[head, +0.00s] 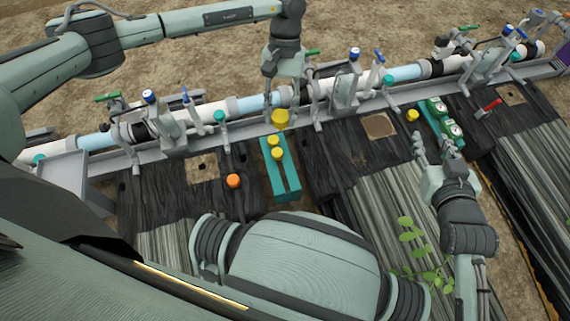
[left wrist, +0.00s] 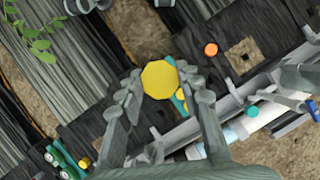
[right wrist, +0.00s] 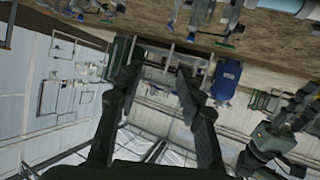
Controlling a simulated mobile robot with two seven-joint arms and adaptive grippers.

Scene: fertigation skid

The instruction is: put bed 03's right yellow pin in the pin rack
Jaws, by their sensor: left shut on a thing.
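A yellow pin with a round head (head: 280,118) is held in my left gripper (head: 279,106), which is shut on it. In the left wrist view the pin's head (left wrist: 160,80) sits between the fingertips, its lower part hidden. The teal pin rack (head: 291,176) lies just below the held pin in the head view, with two yellow pins (head: 277,153) in its left part; its right slot looks empty. In the left wrist view the held pin partly covers the rack (left wrist: 175,108). My right gripper (head: 434,143) is open and empty, right of the rack, near the green boxes.
An orange pin (head: 233,181) stands left of the rack. Another yellow pin (head: 412,115) stands by the green box with gauges (head: 439,121). A red-handled tool (head: 488,108) lies further right. Pipes and valves on a grey rail (head: 345,115) run behind the rack. A leafy plant (head: 411,237) is in front.

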